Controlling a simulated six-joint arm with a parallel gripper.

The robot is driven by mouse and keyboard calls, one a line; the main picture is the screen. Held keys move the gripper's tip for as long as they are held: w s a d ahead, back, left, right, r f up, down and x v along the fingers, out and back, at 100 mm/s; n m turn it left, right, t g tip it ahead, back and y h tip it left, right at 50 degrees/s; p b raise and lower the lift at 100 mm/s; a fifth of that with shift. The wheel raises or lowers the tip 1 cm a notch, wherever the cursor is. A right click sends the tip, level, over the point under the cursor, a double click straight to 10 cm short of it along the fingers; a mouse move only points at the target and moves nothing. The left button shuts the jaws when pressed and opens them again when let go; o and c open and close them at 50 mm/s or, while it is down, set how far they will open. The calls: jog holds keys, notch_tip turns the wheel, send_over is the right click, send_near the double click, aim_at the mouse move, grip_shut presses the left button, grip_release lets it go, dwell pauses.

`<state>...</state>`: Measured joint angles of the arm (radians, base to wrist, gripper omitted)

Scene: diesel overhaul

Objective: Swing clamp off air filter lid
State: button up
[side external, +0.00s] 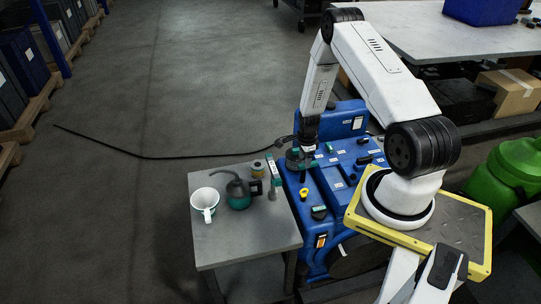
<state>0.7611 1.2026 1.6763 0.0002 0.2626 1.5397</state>
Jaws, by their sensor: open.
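A blue engine block (352,180) stands in the middle right. My gripper (298,160) hangs over its left edge, beneath my dark wrist. The fingers are small and dark here, and they look apart. A dark, teal-edged round part sits right at my gripper, mostly hidden by it; it may be the air filter lid, but I cannot be sure. The clamp cannot be made out, and I cannot tell whether my fingers touch anything.
A yellow cap (304,193) and a dark cap (319,212) stand on the engine.

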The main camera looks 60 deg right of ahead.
jog(key=shift+r, duration=1.8)
jog(key=shift+r, duration=0.15)
jog(key=shift+r, duration=1.85)
jog(key=w+a+r+n+t, duration=0.1)
jog(key=w+a+r+n, duration=0.3)
jog(key=a+r+n, duration=1.1)
jog(key=s+a+r+n, duration=0.3)
jog(key=a+n, duration=0.2)
jog(key=a, duration=0.2)
jog(key=s+a+r+n+t, duration=0.1)
jog(key=s+a+r+n, duration=0.2)
jog(key=a+n, duration=0.3)
jog(key=shift+s+a+t, duration=0.25)
jog(key=shift+a+t, duration=0.05)
jog(key=shift+a, duration=0.3)
